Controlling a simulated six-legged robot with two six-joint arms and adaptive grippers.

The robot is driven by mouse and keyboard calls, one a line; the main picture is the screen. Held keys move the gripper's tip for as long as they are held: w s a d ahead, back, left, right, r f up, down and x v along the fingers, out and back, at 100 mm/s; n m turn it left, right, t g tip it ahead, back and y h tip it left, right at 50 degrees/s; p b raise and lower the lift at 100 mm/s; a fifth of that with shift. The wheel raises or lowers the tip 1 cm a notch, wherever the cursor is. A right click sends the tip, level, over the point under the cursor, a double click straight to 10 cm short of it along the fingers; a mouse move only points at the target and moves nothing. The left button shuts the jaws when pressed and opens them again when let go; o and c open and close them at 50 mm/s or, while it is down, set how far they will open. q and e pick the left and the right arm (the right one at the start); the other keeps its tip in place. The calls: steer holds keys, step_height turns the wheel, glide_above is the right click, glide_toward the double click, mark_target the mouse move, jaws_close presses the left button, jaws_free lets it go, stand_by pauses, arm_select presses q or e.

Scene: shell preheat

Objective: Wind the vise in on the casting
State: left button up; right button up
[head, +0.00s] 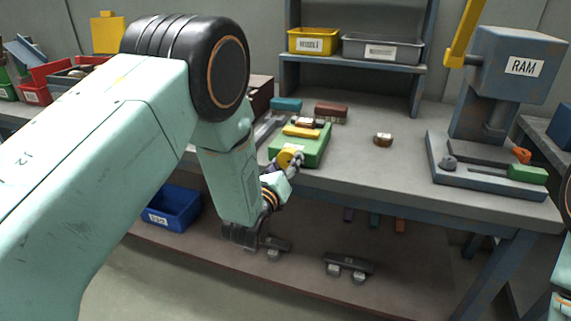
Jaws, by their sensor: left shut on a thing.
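The green vise (318,150) sits near the front edge of the bench, left of its middle. A yellow jaw bar (300,131) lies across its top. A small brown and pale block (308,122), which looks like the casting, is behind that bar; whether the jaw touches it I cannot tell. A round yellow knob (287,155) is at the vise's front left. My left gripper (293,163) is shut on the knob at the vise's front, with its fingers partly hidden. My right gripper is not in view; only mint-coloured arm parts show at the right edge.
A blue-grey press marked RAM (490,100) stands at the right, with a green block (527,173) on its base. A small brown part (383,139) lies on the clear bench middle. Yellow (313,45) and grey (383,61) bins sit on the shelf. A blue bin (174,208) is below.

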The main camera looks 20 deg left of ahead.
arm_select(q)
steer(key=shift+m, duration=0.5)
steer(key=o, duration=1.2)
steer(key=shift+f, duration=0.1)
steer(key=shift+c, duration=0.2)
steer(key=s, duration=1.2)
steer(key=shift+a, duration=0.2)
